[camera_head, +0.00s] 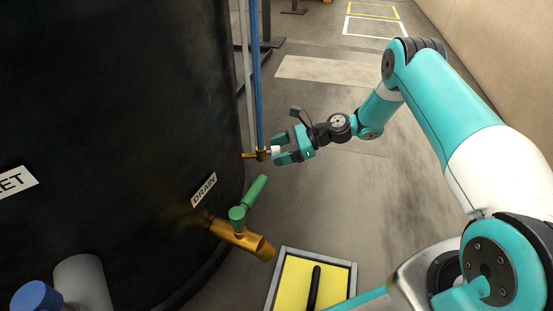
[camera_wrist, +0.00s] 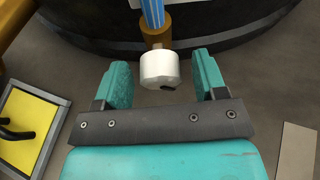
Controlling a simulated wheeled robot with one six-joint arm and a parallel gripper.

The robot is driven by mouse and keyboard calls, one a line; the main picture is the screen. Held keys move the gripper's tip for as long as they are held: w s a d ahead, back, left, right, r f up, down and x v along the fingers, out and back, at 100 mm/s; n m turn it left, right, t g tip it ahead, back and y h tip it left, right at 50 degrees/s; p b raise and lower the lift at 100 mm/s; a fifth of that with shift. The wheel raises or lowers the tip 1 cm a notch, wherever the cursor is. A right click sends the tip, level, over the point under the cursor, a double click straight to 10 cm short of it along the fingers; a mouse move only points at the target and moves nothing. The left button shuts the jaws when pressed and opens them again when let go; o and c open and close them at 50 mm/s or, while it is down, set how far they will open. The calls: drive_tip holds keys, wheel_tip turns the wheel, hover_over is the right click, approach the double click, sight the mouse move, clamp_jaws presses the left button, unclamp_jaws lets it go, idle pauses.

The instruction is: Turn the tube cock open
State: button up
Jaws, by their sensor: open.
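The tube cock (camera_head: 262,155) is a small brass fitting at the foot of a blue sight tube (camera_head: 257,80) on the side of the dark tank. Its white round knob (camera_wrist: 159,68) faces my gripper in the wrist view, with the brass body (camera_wrist: 156,35) behind it. My gripper (camera_head: 279,149) is open at the cock, level with the knob. In the wrist view the knob lies between the two teal fingertips, with a gap visible on each side. The knob is partly hidden by the fingers in the head view.
Below on the dark tank (camera_head: 110,90) is a brass drain valve (camera_head: 240,239) with a green lever (camera_head: 255,190) and a DRAIN label (camera_head: 204,189). A yellow, grey-framed tray (camera_head: 293,283) with a black handle sits near the floor. The floor right of the gripper is clear.

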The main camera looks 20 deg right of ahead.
drive_tip(key=shift+w+a+f, duration=0.1)
drive_tip(key=shift+a+f, duration=0.1)
drive_tip(key=shift+a, duration=0.25)
drive_tip(key=c, duration=0.9)
drive_tip(key=shift+r, duration=0.1)
drive_tip(key=shift+r+n+t+p, duration=0.1)
drive_tip(key=shift+n+t+p, duration=0.25)
drive_tip(key=shift+p, duration=0.6)
drive_tip(key=shift+n+t+p, duration=0.25)
drive_tip(key=shift+n+p, duration=0.3)
drive_tip(key=shift+p, duration=0.25)
drive_tip(key=shift+f+n+t+p, duration=0.2)
drive_tip(key=shift+n+t+p, duration=0.6)
drive_tip(key=shift+n+p, duration=0.3)
